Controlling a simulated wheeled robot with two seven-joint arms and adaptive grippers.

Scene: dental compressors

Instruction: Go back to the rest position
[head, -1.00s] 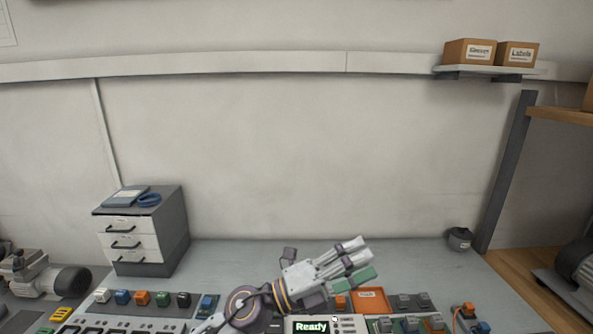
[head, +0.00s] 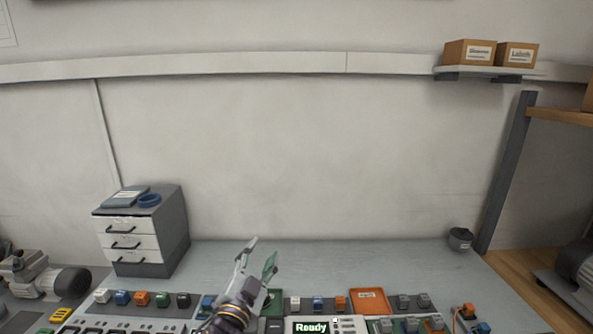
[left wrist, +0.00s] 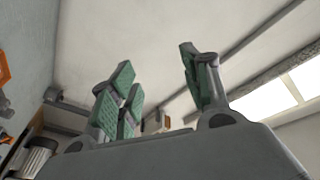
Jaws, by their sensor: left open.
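My left gripper (head: 258,262) is at the bottom middle of the head view, above the bench and pointing up and away. Its green-padded fingers are spread and nothing is between them. In the left wrist view the same gripper (left wrist: 160,90) shows its open fingers against the ceiling and wall, also empty. My right gripper is not in view.
A grey drawer unit (head: 140,235) stands at the left. A small dark pot (head: 460,239) stands at the right. The bench's back middle is clear.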

